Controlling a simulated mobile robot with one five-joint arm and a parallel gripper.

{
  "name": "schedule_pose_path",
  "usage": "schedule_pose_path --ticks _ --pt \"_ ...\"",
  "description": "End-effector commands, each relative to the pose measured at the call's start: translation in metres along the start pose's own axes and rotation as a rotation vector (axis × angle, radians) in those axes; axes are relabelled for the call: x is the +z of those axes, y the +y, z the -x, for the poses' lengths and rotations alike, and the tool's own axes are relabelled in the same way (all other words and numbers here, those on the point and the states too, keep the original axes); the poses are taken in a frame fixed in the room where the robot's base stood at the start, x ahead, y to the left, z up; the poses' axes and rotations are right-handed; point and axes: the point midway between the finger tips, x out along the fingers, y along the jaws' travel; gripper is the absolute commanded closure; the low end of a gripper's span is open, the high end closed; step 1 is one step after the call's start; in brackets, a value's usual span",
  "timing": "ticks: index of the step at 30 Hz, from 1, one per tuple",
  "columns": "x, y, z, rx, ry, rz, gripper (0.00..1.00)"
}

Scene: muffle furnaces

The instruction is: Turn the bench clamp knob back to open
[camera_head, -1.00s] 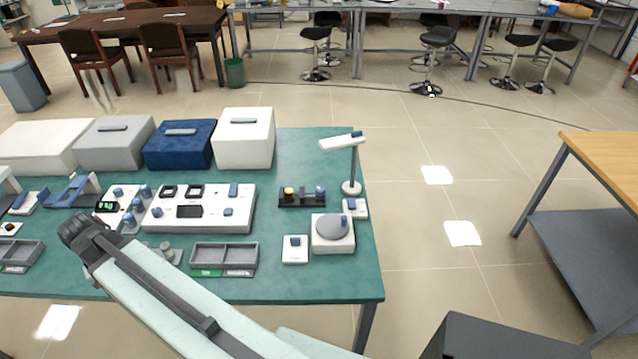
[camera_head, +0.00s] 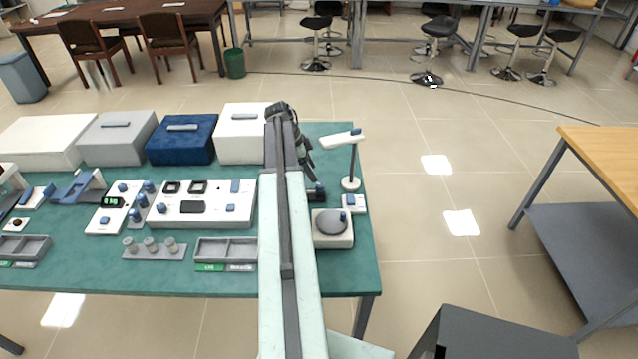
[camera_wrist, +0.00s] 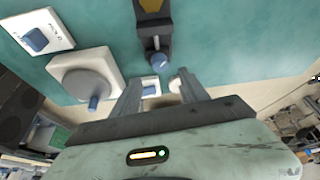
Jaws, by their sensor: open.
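The bench clamp is a dark block with a yellowish piece and a blue knob. In the head view my arm covers most of it, and only its right end (camera_head: 317,194) shows. In the wrist view the clamp (camera_wrist: 153,28) is at the top centre, and its blue knob (camera_wrist: 156,58) points toward my gripper. My gripper (camera_wrist: 160,86) is open, its fingers spread and empty, apart from the knob. In the head view my gripper (camera_head: 308,163) is over the bench near the clamp, partly hidden by my wrist.
A white lamp (camera_head: 351,160) stands right of the clamp. A white device with a round grey plate (camera_head: 332,222) sits in front of it. Large boxes (camera_head: 242,135) line the back left, and a control panel (camera_head: 203,205) lies left of my arm.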

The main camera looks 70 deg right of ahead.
Motion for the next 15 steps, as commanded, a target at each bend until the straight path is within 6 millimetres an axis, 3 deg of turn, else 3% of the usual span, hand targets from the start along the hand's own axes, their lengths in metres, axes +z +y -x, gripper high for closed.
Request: schedule_pose_path --ticks 9,15 --pt "0.004 0.000 -0.059 0.000 -0.001 0.000 0.48" --pt "0.001 0.000 -0.074 0.000 -0.001 0.002 0.48"
